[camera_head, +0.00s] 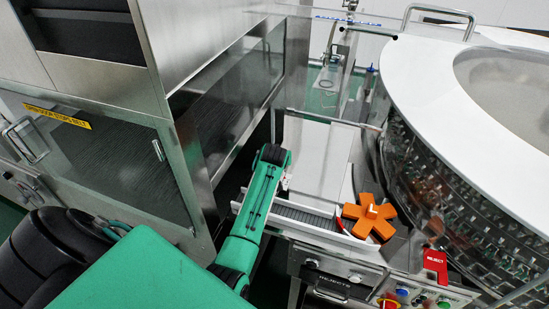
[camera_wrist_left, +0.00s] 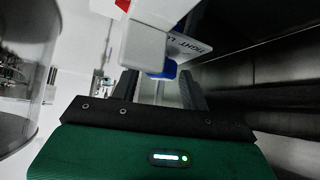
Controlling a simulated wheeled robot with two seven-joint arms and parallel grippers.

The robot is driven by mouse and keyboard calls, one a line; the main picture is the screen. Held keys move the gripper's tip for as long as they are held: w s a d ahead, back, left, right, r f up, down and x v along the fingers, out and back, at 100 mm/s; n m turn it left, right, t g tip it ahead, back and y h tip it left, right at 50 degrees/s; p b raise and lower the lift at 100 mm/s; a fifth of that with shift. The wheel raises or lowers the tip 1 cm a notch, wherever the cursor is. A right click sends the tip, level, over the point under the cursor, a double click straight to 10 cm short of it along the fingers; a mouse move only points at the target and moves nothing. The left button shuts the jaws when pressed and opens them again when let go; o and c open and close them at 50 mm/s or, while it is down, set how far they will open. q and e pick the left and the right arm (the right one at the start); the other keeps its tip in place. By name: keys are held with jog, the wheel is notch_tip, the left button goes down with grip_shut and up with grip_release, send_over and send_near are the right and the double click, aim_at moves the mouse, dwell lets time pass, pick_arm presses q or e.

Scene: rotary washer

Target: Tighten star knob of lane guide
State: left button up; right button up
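In the left wrist view a blue knob (camera_wrist_left: 163,72) shows partly, under a pale grey block (camera_wrist_left: 145,45) that covers much of it. Its full shape is hidden. A white label (camera_wrist_left: 190,46) with the word "TIGHT" is beside it. The two dark fingers of my left gripper (camera_wrist_left: 158,76) are apart, one on each side of the knob; I cannot tell whether they touch it. In the head view my green left arm reaches to the lane's left end and hides the gripper and knob. My right gripper is not in view.
An orange star-shaped wheel (camera_head: 369,216) sits at the lane's right end, beside the round white-topped washer (camera_head: 425,95). A steel cabinet (camera_head: 110,150) stands close on the left.

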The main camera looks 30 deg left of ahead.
pick_arm(q)
jog(key=c, duration=0.7)
jog(key=shift+a+r+m+p, duration=0.1)
jog(key=shift+r+m+p, duration=0.15)
jog(key=shift+p, duration=0.3)
jog(key=shift+m+h, duration=0.25)
jog(key=shift+h, duration=0.15)
jog(key=shift+f+t+p, duration=0.2)
jog(key=shift+t+p, duration=0.1)
jog(key=shift+p, duration=0.05)
jog(key=o, duration=1)
jog(key=shift+c, duration=0.2)
jog(key=shift+s, duration=0.1)
